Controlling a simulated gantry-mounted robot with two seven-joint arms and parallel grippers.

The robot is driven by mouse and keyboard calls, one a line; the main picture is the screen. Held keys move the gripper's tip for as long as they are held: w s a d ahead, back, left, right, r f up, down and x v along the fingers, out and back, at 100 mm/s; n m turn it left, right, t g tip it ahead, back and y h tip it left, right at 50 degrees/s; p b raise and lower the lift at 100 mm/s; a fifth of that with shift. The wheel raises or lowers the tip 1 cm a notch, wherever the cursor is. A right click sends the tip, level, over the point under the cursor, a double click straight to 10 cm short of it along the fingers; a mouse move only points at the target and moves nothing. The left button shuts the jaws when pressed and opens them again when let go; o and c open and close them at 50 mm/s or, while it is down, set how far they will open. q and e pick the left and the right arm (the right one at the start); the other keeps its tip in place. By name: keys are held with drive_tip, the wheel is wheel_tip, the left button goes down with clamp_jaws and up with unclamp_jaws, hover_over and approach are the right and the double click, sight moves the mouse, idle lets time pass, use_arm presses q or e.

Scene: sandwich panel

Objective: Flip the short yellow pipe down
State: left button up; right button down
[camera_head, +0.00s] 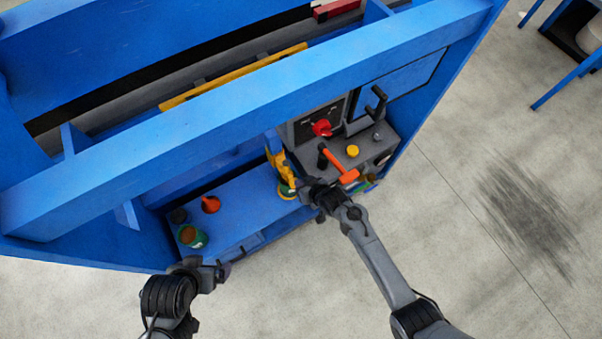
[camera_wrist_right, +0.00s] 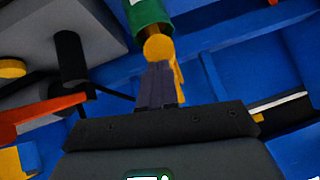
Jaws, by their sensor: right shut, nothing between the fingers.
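The short yellow pipe (camera_head: 279,164) is in the middle of the blue panel in the head view, beside the grey control box, and slopes down toward my right gripper. My right gripper (camera_head: 301,188) is at its lower end. In the right wrist view the right gripper's dark fingers (camera_wrist_right: 157,82) are together with nothing between them. A rounded yellow part (camera_wrist_right: 158,47) of the pipe shows just past the fingertips, and I cannot tell whether they touch. The fingers hide part of it. My left gripper (camera_head: 217,272) is low at the left, away from the pipe; its jaws are too small to read.
The grey box carries a red knob (camera_head: 322,128), a yellow button (camera_head: 352,151) and an orange-red lever (camera_head: 343,170) close to my right gripper. A green can (camera_head: 193,237) stands on the blue shelf at left. A green cylinder (camera_wrist_right: 148,14) is above the fingertips. A blue beam crosses overhead.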

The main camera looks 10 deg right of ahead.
drive_tip(key=w+r+p+v, duration=0.2)
drive_tip(key=p+v, duration=0.5)
drive_tip(key=v, duration=0.6)
drive_tip(key=shift+a+p, duration=0.25)
drive_tip(key=shift+p, duration=0.05)
drive_tip(key=shift+f, duration=0.1)
drive_tip(key=s+f, duration=0.3)
drive_tip(key=s, duration=0.3)
drive_tip(key=s+d+r+m+g+h, duration=0.1)
drive_tip(key=s+d+r+g+h, duration=0.15)
drive_tip(key=s+d+r, duration=0.5)
drive_tip(key=s+d+r+m+g+h, duration=0.1)
drive_tip(key=s+d+r+h, duration=0.3)
drive_tip(key=r, duration=0.7)
wheel_tip(320, 180, up, 30)
drive_tip(key=s+y+p, duration=0.2)
drive_tip(key=p, duration=2.9)
wheel_tip(320, 180, down, 74)
drive_tip(key=b, duration=7.5)
drive_tip(key=shift+d+f, duration=0.2)
drive_tip(key=shift+d, duration=0.2)
